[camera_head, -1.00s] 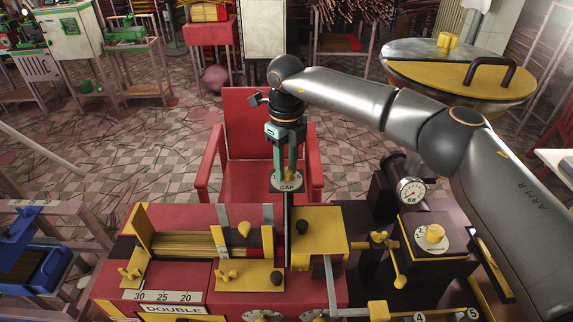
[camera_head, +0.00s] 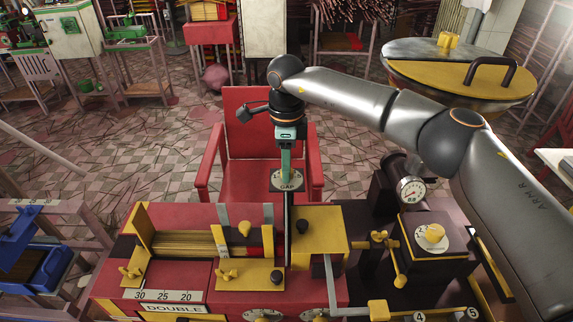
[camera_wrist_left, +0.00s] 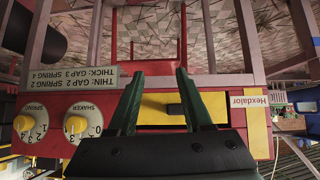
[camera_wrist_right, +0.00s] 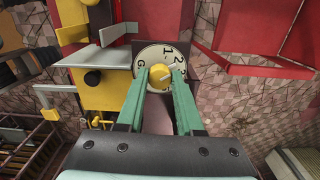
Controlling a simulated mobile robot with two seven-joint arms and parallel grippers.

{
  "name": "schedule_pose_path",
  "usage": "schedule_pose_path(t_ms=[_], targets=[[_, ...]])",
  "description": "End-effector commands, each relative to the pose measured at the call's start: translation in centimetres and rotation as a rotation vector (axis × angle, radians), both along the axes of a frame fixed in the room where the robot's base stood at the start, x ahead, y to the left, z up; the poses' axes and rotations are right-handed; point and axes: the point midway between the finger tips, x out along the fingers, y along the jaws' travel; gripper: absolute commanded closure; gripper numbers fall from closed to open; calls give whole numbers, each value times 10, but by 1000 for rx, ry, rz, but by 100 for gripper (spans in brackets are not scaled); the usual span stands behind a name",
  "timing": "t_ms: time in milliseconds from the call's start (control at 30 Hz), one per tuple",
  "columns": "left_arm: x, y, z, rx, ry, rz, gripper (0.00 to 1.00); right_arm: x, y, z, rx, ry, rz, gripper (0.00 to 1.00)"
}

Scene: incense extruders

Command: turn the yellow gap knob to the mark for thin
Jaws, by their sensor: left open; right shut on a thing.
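The yellow gap knob (camera_wrist_right: 158,77) sits on a round white dial (camera_wrist_right: 150,55) in the right wrist view. The figures 1 and 2 show at the dial's top and upper right, with another partly hidden below. A light pointer line on the knob slants to the upper right, but its exact figure is unclear. My right gripper (camera_wrist_right: 160,73) is shut on the knob, one green finger on each side. In the head view this gripper (camera_head: 286,175) stands above the GAP plate (camera_head: 288,187) and hides the knob. My left gripper (camera_wrist_left: 158,80) is open and empty.
A red chair (camera_head: 250,125) stands behind the dial. A pressure gauge (camera_head: 411,190) is to the right.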

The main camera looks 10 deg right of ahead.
Motion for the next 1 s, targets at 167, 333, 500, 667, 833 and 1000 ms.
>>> schedule_pose_path(t_ms=[167, 333, 500, 667, 833, 1000], targets=[[0, 0, 0, 0, 0, 0, 50, 1, 1, 1, 3, -4, 33, 100], [0, 0, 0, 0, 0, 0, 50, 1, 1, 1, 3, -4, 41, 100], [0, 0, 0, 0, 0, 0, 50, 1, 1, 1, 4, -4, 41, 100], [0, 0, 0, 0, 0, 0, 50, 1, 1, 2, 4, -4, 41, 59], [0, 0, 0, 0, 0, 0, 50, 0, 1, 1, 2, -3, 40, 40], [0, 0, 0, 0, 0, 0, 50, 0, 0, 0, 2, -1, 41, 34]])
